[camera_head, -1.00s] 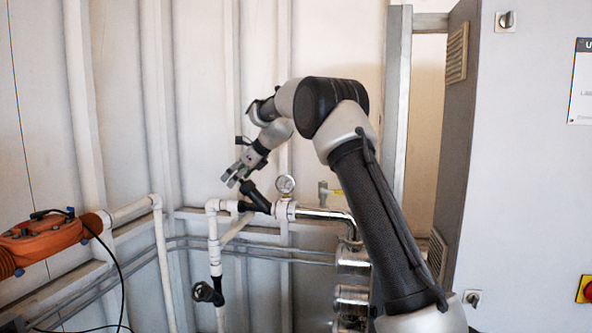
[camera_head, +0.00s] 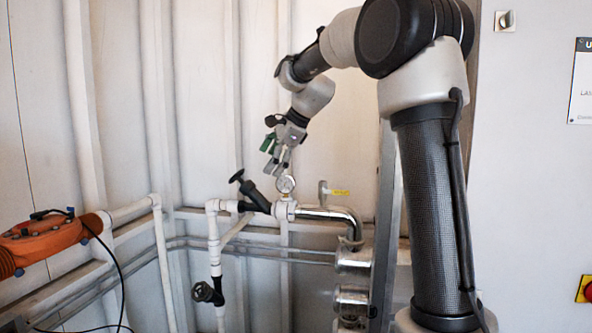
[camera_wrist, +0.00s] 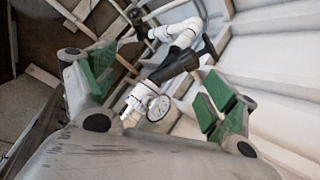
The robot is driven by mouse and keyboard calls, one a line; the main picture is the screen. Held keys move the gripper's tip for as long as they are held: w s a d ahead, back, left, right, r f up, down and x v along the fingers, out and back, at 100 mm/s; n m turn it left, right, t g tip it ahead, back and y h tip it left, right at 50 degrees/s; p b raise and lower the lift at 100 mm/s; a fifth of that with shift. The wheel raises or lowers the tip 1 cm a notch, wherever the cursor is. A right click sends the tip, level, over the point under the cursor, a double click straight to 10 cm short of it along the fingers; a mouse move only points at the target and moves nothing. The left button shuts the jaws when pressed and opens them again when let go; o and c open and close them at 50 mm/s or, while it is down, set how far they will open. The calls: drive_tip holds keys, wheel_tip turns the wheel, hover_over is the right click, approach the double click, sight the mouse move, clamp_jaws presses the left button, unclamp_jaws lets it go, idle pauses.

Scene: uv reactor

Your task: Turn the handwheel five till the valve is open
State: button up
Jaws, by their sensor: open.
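A black handwheel (camera_head: 237,177) tops an angled black valve (camera_head: 257,197) on the white pipework. A second dark handwheel (camera_head: 203,291) sits lower on the vertical pipe. I see no number on either, so I cannot tell which is five. My gripper (camera_head: 273,161) is open and empty, above and to the right of the upper handwheel and apart from it, over the pressure gauge (camera_head: 286,184). In the wrist view, the green-padded fingers of my gripper (camera_wrist: 157,88) are spread wide, with the gauge (camera_wrist: 158,107) and angled valve (camera_wrist: 174,66) showing between them.
A shiny metal pipe (camera_head: 325,212) bends down to metal fittings. An orange unit (camera_head: 45,238) with a cable is at left. A grey cabinet (camera_head: 530,180) fills the right.

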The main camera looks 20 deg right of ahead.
drive_tip(key=s+d+n, duration=0.1)
drive_tip(key=s+n, duration=0.2)
drive_tip(key=s, duration=0.3)
drive_tip(key=s+d+n+h, duration=0.1)
drive_tip(key=s+n, duration=0.1)
drive_tip(key=s, duration=0.4)
drive_tip(key=shift+s+d+f+n+g, duration=0.25)
drive_tip(key=shift+f+n+g, duration=0.05)
drive_tip(key=shift+f+n, duration=0.1)
